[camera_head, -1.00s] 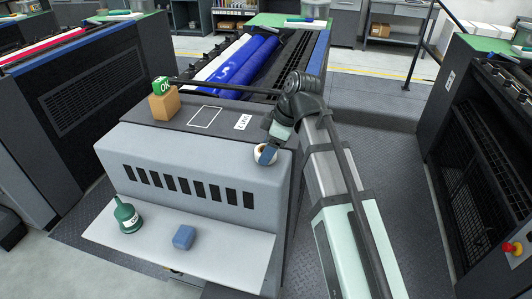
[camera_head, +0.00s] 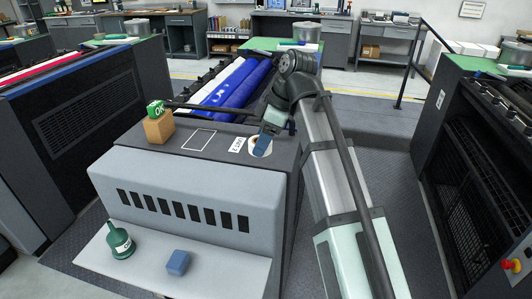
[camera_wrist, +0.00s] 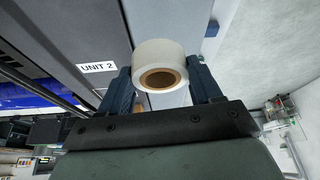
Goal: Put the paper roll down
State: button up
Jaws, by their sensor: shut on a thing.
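The paper roll (camera_wrist: 160,60) is white with a brown cardboard core. In the wrist view it sits between the two blue fingers of my gripper (camera_wrist: 160,85), which is shut on it. In the head view my gripper (camera_head: 264,146) is at the right end of the grey machine's top (camera_head: 220,133). There the roll (camera_head: 253,149) is mostly hidden behind a blue finger. I cannot tell whether the roll touches the surface under it.

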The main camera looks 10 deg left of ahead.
jog(key=w+m, duration=0.2)
jog(key=w, duration=1.1)
send_over(274, 153)
jog(key=shift+t, duration=0.3)
notch_tip(274, 153, down, 5)
jog(key=shift+a+f, duration=0.1)
jog(key=shift+w+f, duration=0.1)
jog(key=shift+f, duration=2.05)
jog(key=shift+f, duration=0.1)
jog(key=o, duration=1.1)
jog(key=shift+c, duration=0.2)
jog(key=v, duration=1.2)
